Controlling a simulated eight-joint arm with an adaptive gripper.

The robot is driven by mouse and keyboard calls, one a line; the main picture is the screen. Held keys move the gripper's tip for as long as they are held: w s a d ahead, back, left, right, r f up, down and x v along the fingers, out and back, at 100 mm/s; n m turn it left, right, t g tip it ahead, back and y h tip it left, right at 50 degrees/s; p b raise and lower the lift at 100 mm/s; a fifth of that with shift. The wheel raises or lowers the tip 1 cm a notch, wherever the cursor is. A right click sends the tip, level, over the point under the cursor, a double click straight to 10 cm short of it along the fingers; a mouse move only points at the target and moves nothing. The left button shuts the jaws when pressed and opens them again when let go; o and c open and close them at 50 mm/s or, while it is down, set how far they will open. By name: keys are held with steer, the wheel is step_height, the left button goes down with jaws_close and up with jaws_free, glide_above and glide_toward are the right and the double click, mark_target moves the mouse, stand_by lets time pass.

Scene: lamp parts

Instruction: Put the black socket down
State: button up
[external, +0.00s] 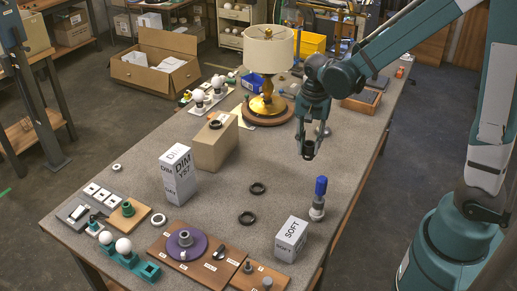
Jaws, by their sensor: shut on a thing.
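My gripper (309,142) points down above the right-middle part of the table. It is shut on a small dark thing, the black socket (308,155), at its fingertips. The socket appears held above the grey tabletop (325,172), but its exact height is hard to tell. The fingers partly hide it and its details are too small to make out.
Two black rings (258,188) lie on the table. A tan block (215,145), a tall DIM box (178,173) and a lamp (268,70) stand to the left and behind.

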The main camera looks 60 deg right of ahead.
steer(key=w+a+n+p, duration=0.1)
steer(key=w+a, duration=0.9)
steer(key=a, duration=0.4)
steer(key=w+a+n+p, duration=0.1)
steer(key=w+a, duration=1)
steer(key=a, duration=0.3)
steer(key=shift+f, duration=0.2)
steer(key=shift+f, duration=3.15)
steer(key=shift+f, duration=0.1)
steer(key=shift+f, duration=1.75)
steer(key=shift+f+b, duration=0.25)
steer(key=shift+b, duration=0.1)
